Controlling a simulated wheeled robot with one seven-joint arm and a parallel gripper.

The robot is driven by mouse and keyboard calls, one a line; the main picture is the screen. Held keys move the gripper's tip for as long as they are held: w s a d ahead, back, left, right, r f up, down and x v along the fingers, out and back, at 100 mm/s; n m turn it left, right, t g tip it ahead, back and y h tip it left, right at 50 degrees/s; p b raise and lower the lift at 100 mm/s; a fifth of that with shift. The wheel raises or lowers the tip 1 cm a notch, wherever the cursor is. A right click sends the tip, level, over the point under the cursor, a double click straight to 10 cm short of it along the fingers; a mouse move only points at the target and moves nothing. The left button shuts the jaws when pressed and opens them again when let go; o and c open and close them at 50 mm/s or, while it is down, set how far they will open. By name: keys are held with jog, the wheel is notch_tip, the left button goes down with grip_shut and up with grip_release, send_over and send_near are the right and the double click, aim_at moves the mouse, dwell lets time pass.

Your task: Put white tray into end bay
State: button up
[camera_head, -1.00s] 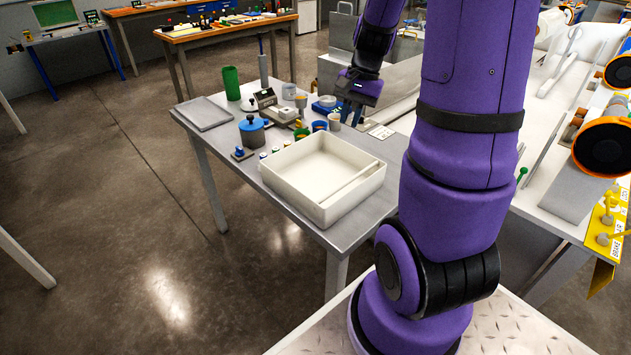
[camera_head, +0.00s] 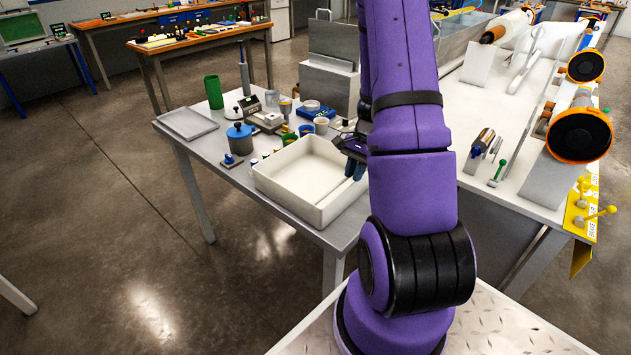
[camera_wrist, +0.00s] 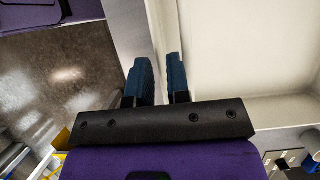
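The white tray (camera_head: 290,204) is a square, open-topped box with low walls. It sits at the near right end of the grey table, and its inside looks empty. My gripper (camera_head: 354,169) is at the tray's right wall, pointing down. In the wrist view, its two blue fingers (camera_wrist: 160,80) stand a narrow gap apart with the tray wall (camera_wrist: 158,30) running between them. I cannot tell whether they press on it. My arm hides the tray's right corner in the head view. I cannot make out which place is the end bay.
A blue-lidded pot (camera_head: 239,138), a green cup (camera_head: 213,92), a grey flat tray (camera_head: 187,123) and several small cups stand behind the white tray. A white bench (camera_head: 507,207) with rollers and yellow-knobbed levers is on the right. Open floor lies to the left.

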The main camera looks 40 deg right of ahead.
send_over(348, 206)
jog(key=shift+w+d+f, duration=0.1)
jog(key=shift+d+f, duration=0.05)
jog(key=shift+f, duration=1.25)
jog(key=shift+d+f, duration=0.1)
jog(key=shift+f, duration=1.3)
grip_shut()
